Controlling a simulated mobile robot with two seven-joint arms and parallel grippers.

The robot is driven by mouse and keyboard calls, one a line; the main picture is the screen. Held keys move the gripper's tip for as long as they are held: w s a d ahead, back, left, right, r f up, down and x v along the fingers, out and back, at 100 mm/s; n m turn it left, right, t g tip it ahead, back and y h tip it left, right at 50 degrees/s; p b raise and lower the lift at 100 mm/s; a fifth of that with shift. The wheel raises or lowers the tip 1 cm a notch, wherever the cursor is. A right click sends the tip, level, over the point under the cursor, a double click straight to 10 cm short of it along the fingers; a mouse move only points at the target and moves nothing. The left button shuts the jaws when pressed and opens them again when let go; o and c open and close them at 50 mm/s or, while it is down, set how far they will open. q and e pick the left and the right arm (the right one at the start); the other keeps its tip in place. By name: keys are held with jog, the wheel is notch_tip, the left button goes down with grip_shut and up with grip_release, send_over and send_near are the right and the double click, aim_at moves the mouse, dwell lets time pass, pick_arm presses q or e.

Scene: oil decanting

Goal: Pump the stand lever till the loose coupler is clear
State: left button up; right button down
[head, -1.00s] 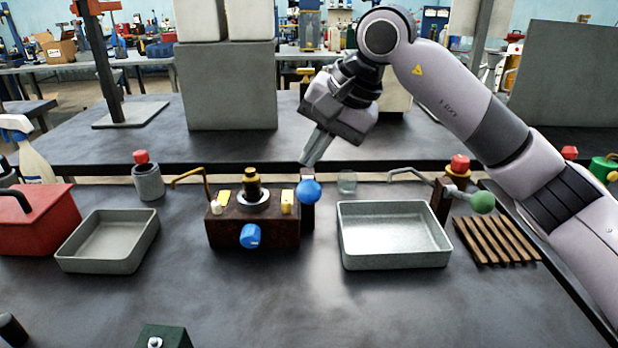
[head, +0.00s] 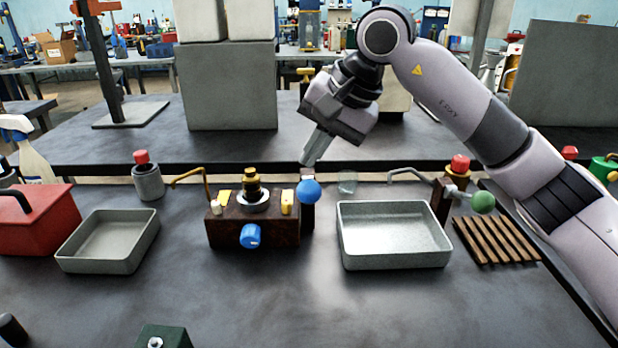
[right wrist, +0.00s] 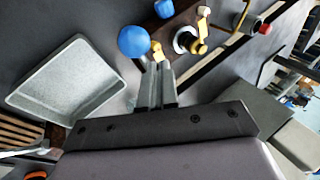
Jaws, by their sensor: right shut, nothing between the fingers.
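The stand is a dark brown block (head: 270,232) in the middle of the table, with a blue knob (head: 250,236) on its front. A brass coupler (head: 251,186) sits upright in a pale ring on its top; I cannot tell whether it is loose. A lever with a blue ball (head: 308,191) stands at the block's right side. My right gripper (head: 307,162) is shut and empty, just above and behind the blue ball. In the right wrist view its fingertips (right wrist: 156,66) are beside the blue ball (right wrist: 135,41), with no contact visible. My left gripper is out of view.
A metal tray (head: 395,262) lies right of the stand and another tray (head: 108,265) lies left. A glass jar (head: 347,182) stands behind the right tray. A green ball lever (head: 482,202) and a wooden rack (head: 495,241) are farther right.

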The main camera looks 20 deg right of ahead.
aim_at(314, 183)
jog(key=shift+f, duration=0.1)
jog(key=shift+s+f+b, duration=0.15)
jog(key=shift+f+b, duration=0.15)
jog(key=shift+b, duration=0.05)
jog(key=shift+s+a+f+b, duration=0.15)
jog(key=shift+s+f+b, duration=0.25)
jog(key=shift+f+b, duration=0.45)
jog(key=shift+s+a+f+b, duration=0.1)
jog(key=shift+s+f+b, duration=0.3)
jog(key=shift+f+b, duration=0.45)
jog(key=shift+s+a+f+b, duration=0.15)
jog(key=shift+s+f+b, duration=0.25)
jog(key=shift+f+b, duration=0.4)
dwell(2.5)
dwell(0.4)
jog(key=shift+w+d+r+p, duration=0.1)
jog(key=shift+w+r+p, duration=0.15)
jog(key=shift+r+p, duration=0.5)
jog(key=shift+w+d+r+p, duration=0.1)
jog(key=shift+w+r+p, duration=0.3)
jog(key=shift+r+p, duration=0.35)
jog(key=shift+w+d+r+p, duration=0.1)
jog(key=shift+w+r+p, duration=0.25)
jog(key=shift+r+p, duration=0.4)
jog(key=shift+w+d+r+p, duration=0.1)
jog(key=shift+w+r+p, duration=0.3)
jog(key=shift+r+p, duration=0.3)
